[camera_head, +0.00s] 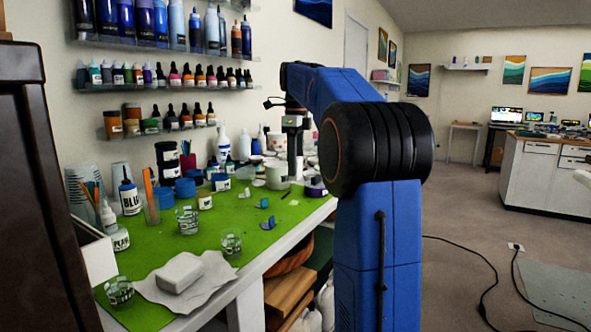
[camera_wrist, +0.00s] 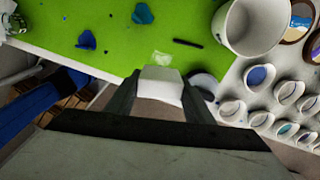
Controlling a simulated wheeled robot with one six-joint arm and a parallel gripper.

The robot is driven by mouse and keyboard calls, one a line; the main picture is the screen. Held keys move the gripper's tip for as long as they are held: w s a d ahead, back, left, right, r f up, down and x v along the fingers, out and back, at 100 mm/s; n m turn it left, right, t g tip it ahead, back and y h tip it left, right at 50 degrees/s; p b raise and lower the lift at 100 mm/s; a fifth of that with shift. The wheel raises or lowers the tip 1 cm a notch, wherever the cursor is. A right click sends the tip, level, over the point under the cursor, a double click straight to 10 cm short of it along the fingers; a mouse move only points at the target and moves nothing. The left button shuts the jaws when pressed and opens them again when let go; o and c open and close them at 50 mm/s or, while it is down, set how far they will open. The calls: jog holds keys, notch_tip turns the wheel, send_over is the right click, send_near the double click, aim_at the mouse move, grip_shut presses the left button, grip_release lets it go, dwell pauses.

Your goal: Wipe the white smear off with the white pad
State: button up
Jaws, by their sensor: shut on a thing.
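My gripper (camera_wrist: 160,82) is shut on the white pad (camera_wrist: 160,90), which sits between its two dark fingers in the wrist view. A pale, whitish smear (camera_wrist: 161,58) lies on the green mat (camera_wrist: 112,52) just beyond the pad's far edge. Whether the pad touches the mat or the smear I cannot tell. In the head view my gripper (camera_head: 293,170) points down over the far right part of the mat (camera_head: 155,244).
Blue pieces (camera_wrist: 87,40) and a dark stick (camera_wrist: 188,43) lie near the smear. A white tub (camera_wrist: 250,27) and several small cups (camera_wrist: 261,77) stand to the right. A white block (camera_head: 180,272) rests on crumpled paper (camera_head: 215,277) near the mat's front.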

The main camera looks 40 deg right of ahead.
jog(key=shift+f, duration=0.1)
jog(key=shift+f, duration=1.65)
